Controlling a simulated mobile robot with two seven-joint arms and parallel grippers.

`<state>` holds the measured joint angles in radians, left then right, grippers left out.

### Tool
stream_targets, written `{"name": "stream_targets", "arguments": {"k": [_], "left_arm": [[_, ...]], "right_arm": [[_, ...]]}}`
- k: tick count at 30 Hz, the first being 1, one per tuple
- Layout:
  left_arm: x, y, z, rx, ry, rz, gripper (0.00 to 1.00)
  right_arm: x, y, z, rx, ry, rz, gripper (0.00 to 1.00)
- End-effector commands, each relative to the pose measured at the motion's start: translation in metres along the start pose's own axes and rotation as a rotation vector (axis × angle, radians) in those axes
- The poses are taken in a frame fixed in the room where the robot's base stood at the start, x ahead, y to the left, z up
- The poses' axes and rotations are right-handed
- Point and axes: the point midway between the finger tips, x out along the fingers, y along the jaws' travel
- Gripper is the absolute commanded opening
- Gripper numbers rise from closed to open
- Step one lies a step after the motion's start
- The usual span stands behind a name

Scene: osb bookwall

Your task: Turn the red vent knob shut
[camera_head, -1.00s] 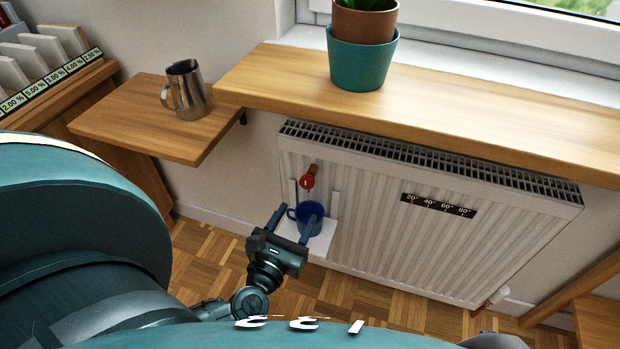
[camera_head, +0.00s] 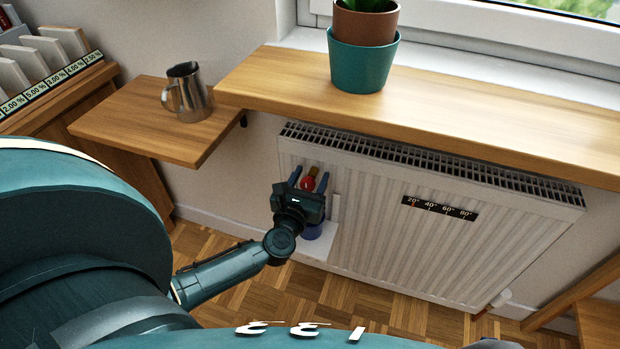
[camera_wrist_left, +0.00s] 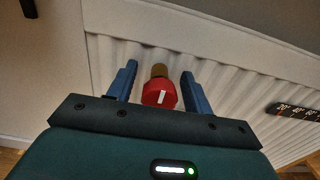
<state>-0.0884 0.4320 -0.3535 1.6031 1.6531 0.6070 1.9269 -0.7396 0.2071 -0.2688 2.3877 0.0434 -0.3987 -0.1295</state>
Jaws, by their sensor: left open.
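The red vent knob (camera_head: 309,184) is on the upper left of the white radiator (camera_head: 400,225), on a brass stem. It also shows in the left wrist view (camera_wrist_left: 159,94), with a white mark on its face. My left gripper (camera_head: 308,176) is open, with one blue finger on each side of the knob. In the left wrist view the left gripper (camera_wrist_left: 160,84) shows a gap between each finger and the knob. A blue mug (camera_head: 312,231) on a small white shelf (camera_head: 324,244) below the knob is mostly hidden behind my gripper. My right gripper is not in view.
A wooden sill (camera_head: 450,115) with a teal pot (camera_head: 361,62) runs above the radiator. A wooden side shelf (camera_head: 140,125) with a metal jug (camera_head: 187,92) stands at the left. A black temperature strip (camera_head: 438,208) is on the radiator's front.

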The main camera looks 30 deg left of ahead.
Motion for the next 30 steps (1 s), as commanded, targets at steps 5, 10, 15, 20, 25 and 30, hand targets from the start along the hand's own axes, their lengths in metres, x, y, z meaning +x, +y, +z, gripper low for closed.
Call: {"name": "stream_targets", "arguments": {"k": [5,10,15,20,25,30], "left_arm": [[0.0011,-0.0002,0.0001,0.001,0.0,-0.001,0.51],[0.0009,-0.0001,0.0001,0.001,0.0,-0.001,0.44],[0.0008,-0.0001,0.0001,0.001,0.0,-0.001,0.3],[0.0007,-0.0001,0.0001,0.001,0.0,-0.001,0.17],[0.0006,-0.0001,0.0001,0.001,0.0,-0.001,0.08],[0.0005,-0.0003,0.0004,0.018,0.0,0.0,0.08]], "right_arm": [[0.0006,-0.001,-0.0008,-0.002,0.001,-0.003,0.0],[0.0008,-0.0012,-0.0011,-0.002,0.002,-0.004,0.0],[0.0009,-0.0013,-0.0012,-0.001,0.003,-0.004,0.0],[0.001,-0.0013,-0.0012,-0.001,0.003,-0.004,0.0],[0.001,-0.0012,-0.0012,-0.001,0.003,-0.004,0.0],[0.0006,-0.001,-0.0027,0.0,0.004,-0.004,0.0]]}}
